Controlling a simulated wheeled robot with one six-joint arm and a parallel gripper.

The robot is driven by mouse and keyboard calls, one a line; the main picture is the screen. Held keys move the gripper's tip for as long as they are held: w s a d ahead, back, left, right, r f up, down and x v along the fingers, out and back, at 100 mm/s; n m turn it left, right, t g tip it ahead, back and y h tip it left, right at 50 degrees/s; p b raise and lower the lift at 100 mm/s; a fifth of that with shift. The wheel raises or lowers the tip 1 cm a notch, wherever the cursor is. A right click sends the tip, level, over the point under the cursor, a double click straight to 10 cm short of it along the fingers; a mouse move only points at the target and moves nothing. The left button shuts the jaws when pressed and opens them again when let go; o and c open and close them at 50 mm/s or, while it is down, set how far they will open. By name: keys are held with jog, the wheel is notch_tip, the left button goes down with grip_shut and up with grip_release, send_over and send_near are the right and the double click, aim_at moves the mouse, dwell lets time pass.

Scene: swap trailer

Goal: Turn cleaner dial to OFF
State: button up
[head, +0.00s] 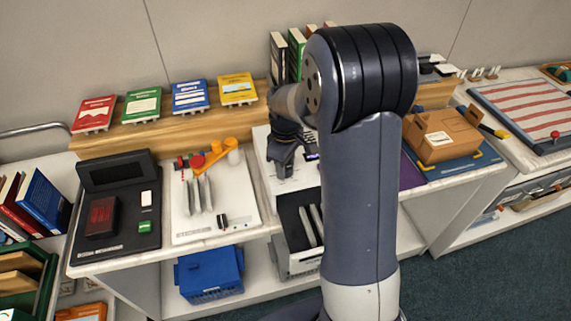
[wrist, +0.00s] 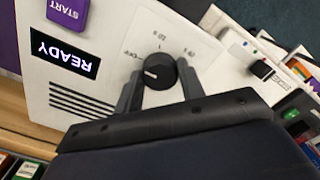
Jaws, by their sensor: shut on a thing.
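The cleaner is a white box with a light top panel (wrist: 100,60) in the wrist view, and its edge shows behind my arm in the head view (head: 262,150). Its black round dial (wrist: 158,72) has a white mark on its left side. An OFF label (wrist: 132,54) is printed to the upper left of the dial, with numbers above and to the right. My gripper (wrist: 159,82) is shut on the dial, one finger on either side. In the head view my gripper (head: 282,158) is lowered onto the cleaner, and the dial is hidden there.
A lit READY display (wrist: 64,52) and a purple START button (wrist: 68,12) sit on the same panel. A white board (head: 210,215) with an orange handle and upright plates stands left of the cleaner. A wooden ledge (head: 160,127) with several books runs behind.

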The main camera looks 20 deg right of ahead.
jog(key=o, duration=1)
notch_tip(320, 180, up, 11)
jog(key=shift+f+b, duration=0.1)
jog(key=shift+b, duration=0.3)
notch_tip(320, 180, down, 11)
jog(key=shift+p, duration=0.45)
jog(key=shift+m, duration=0.3)
